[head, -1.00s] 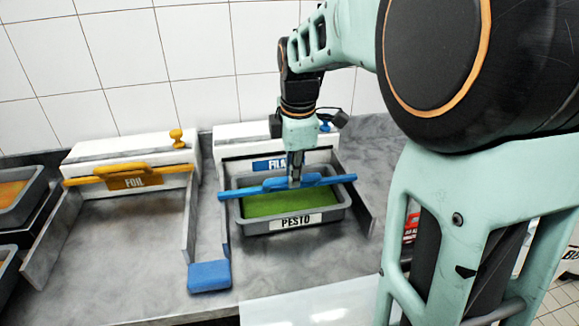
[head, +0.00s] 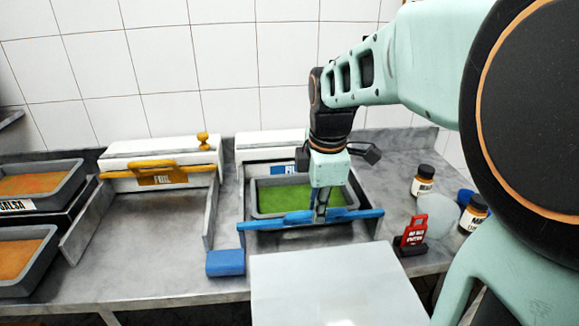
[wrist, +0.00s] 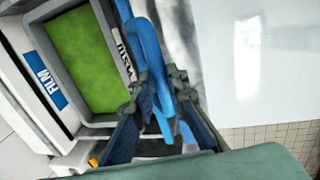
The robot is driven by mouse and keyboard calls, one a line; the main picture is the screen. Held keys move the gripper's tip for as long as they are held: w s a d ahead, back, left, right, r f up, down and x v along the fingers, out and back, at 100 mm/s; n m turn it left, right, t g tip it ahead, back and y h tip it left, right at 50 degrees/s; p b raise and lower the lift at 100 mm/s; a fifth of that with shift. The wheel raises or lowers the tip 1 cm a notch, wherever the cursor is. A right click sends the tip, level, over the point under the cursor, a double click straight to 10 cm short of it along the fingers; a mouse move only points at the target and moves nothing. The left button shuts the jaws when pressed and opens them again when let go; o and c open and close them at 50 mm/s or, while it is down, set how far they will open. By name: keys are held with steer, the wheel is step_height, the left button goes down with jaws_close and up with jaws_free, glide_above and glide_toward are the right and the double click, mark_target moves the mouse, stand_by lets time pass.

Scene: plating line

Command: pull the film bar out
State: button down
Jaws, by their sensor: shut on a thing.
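The blue film bar (head: 268,222) lies across the front of the pesto tray in the head view, spanning the two grey side rails. My gripper (head: 320,214) points down and is shut on the bar's raised middle handle. The wrist view also shows the bar (wrist: 147,50) running between my gripper's fingers (wrist: 165,100). The grey tray (head: 253,196) of green pesto sits between the rails, behind the bar. The white film dispenser (head: 262,145) with its blue label stands at the back. I cannot make out any film between dispenser and bar.
A yellow foil bar (head: 130,171) sits on the foil dispenser to the left. A blue block (head: 225,263) lies at the counter front. A white board (head: 330,285) is in front. Jars (head: 422,181) and a red sign (head: 413,232) stand right. Salsa trays (head: 50,205) are far left.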

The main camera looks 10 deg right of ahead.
steer(key=shift+s+f, duration=0.1)
steer(key=shift+s, duration=0.1)
steer(key=c, duration=1.9)
jaws_free()
steer(key=shift+s, duration=0.1)
steer(key=shift+r, duration=0.35)
step_height(320, 180, up, 10)
steer(key=shift+f, duration=0.25)
steer(key=shift+d, duration=0.1)
